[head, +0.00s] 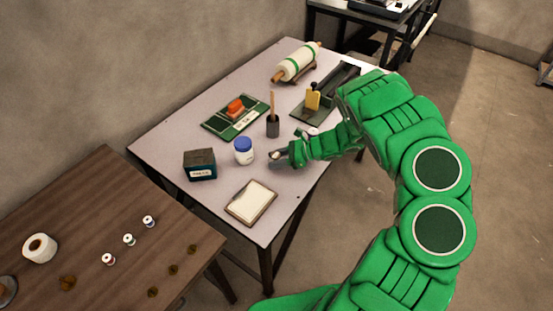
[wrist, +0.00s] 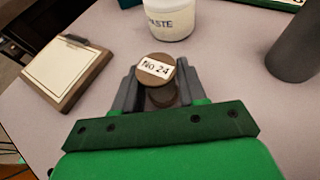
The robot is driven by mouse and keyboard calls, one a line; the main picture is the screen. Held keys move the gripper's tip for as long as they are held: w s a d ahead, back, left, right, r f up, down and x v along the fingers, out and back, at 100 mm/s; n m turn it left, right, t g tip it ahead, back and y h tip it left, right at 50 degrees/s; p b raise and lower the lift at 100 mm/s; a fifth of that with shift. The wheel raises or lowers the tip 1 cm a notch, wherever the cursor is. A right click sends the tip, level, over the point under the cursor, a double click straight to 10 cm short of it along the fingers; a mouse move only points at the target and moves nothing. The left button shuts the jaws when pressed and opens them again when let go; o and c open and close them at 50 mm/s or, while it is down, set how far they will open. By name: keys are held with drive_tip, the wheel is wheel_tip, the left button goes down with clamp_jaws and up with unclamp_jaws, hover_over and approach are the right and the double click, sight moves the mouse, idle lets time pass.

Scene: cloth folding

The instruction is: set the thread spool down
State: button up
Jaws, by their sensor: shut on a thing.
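My gripper (wrist: 157,85) is shut on the thread spool (wrist: 155,68), which shows its round brown end with a white label reading "No 24". A darker round part shows just below that end, between the fingers. In the head view my gripper (head: 281,157) is low over the pale table (head: 225,190), to the right of the white paste jar (head: 243,152) with a blue lid. I cannot tell whether the spool touches the table top.
A clipboard (head: 250,203) lies in front, and a dark box (head: 200,165) stands left of the jar. A dark cup (head: 272,126) with a stick stands behind my gripper. Several small spools stand on the brown table (head: 180,245). Bare table lies between jar and clipboard.

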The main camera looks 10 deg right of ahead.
drive_tip(key=o, duration=1)
drive_tip(key=shift+f, duration=0.1)
drive_tip(key=shift+o, duration=0.2)
drive_tip(key=v, duration=1.2)
